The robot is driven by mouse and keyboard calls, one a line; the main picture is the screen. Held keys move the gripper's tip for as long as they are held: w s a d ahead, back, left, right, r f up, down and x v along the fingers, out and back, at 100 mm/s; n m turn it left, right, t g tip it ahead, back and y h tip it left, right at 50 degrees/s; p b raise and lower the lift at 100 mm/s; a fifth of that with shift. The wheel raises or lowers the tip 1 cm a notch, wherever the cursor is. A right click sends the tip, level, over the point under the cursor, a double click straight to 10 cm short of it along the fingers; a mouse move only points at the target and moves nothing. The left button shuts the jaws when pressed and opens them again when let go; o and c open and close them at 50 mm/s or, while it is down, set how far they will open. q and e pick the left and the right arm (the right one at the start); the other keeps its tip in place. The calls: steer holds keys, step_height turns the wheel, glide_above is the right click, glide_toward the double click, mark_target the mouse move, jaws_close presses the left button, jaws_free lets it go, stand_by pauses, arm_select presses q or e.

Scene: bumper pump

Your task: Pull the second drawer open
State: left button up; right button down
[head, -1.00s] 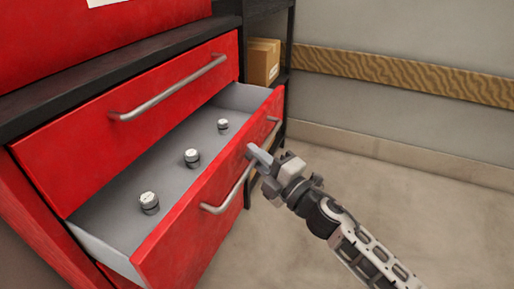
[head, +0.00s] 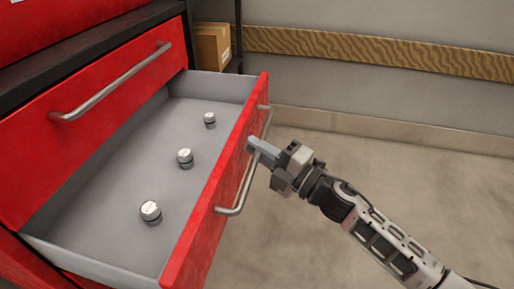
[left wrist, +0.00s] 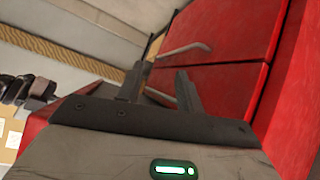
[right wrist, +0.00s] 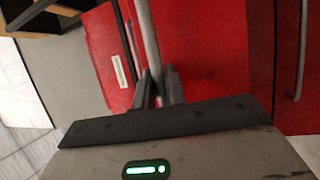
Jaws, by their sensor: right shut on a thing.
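The second drawer (head: 190,262) of the red cabinet is pulled well out, its grey inside showing. My right gripper (head: 256,146) is shut on the drawer's silver bar handle (head: 234,204), near the middle of the bar. In the right wrist view the handle (right wrist: 147,35) runs down between the fingers (right wrist: 157,88). My left gripper is not in the head view. In the left wrist view its fingers (left wrist: 155,85) stand apart with nothing between them, in front of the red cabinet.
Three small metal pieces with white tops stand in the drawer, the middle one (head: 185,158) among them. The closed top drawer (head: 92,115) is above. A cardboard box (head: 212,46) sits on a dark shelf behind. The floor at right (head: 400,160) is clear.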

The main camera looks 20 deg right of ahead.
steer(key=c, duration=1.5)
jaws_free()
steer(key=shift+o, duration=0.2)
steer(key=shift+s, duration=0.1)
steer(key=v, duration=1.6)
steer(key=shift+f, duration=0.15)
